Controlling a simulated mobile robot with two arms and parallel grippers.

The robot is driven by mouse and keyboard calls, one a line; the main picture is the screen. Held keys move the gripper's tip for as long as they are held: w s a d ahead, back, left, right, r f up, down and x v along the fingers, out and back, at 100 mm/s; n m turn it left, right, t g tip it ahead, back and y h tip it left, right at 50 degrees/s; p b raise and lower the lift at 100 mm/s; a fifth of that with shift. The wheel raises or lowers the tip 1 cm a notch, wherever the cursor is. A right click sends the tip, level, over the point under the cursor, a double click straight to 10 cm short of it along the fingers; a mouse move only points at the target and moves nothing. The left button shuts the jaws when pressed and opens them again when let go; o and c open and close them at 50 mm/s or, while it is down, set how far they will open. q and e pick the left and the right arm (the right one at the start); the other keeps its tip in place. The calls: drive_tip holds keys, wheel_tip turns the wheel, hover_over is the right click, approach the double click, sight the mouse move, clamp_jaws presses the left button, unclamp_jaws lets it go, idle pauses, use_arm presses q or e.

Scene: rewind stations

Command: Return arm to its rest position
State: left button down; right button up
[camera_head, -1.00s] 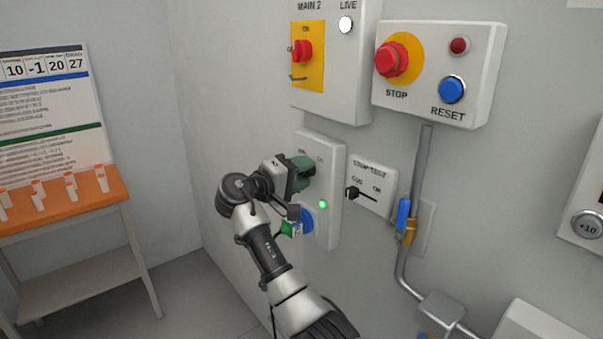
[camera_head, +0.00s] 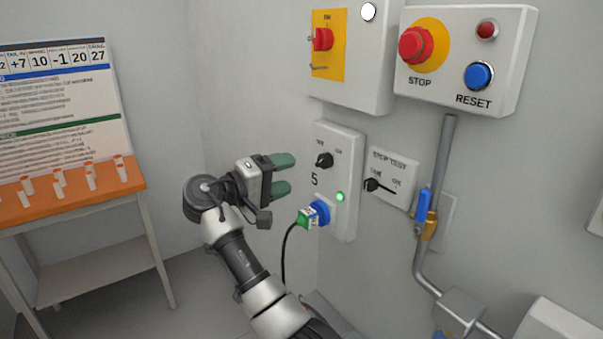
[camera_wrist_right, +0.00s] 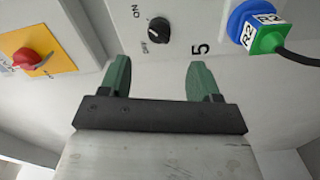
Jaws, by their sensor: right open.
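My right gripper (camera_head: 283,175) is in the middle of the head view, to the left of the wall panel numbered 5 (camera_head: 347,160). Its two green fingers are apart with nothing between them. In the right wrist view the open fingers (camera_wrist_right: 158,80) point toward the panel's black rotary switch (camera_wrist_right: 159,31), apart from it. That switch also shows in the head view (camera_head: 324,160). Below it, a blue and green plug (camera_head: 313,214) sits in the panel, with a green light (camera_head: 340,197) lit above it. My left gripper is not in view.
A box with a red STOP button (camera_head: 416,45) and blue RESET button (camera_head: 478,75) is at upper right. A STOP TEST switch (camera_head: 372,185) and a blue-handled valve (camera_head: 424,200) are right of the panel. An orange-topped table (camera_head: 70,207) with several small cups stands at left.

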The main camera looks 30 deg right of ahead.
drive_tip(key=shift+a, duration=0.7)
